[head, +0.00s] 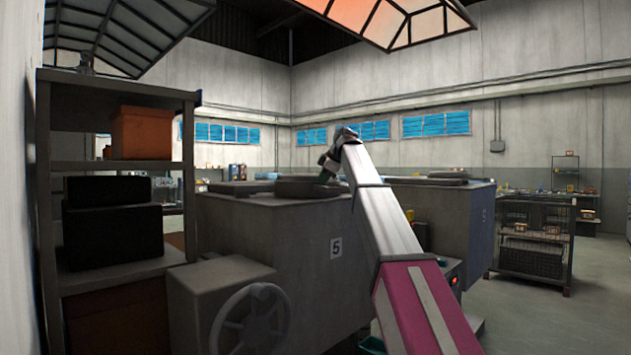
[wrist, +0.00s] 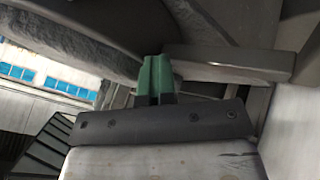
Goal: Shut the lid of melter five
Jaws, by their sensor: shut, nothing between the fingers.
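Melter five (head: 290,235) is a large grey box with a "5" plate on its front. A thick, dark round lid (head: 303,189) lies about level at its top; I cannot tell whether it is fully seated. My gripper (head: 326,178) is at the right part of this lid, its green fingers small and partly hidden by my arm. In the wrist view, the green fingers of my gripper (wrist: 156,78) are together and empty. They are close to grey curved surfaces and a flat bar (wrist: 225,62); contact is unclear.
A shelf rack (head: 120,95) with black boxes and an orange bin stands close on the left. A grey handwheel (head: 252,322) juts out before the melter. A second melter (head: 445,225) is at the right. A wire rack (head: 535,245) stands farther right, with open floor around it.

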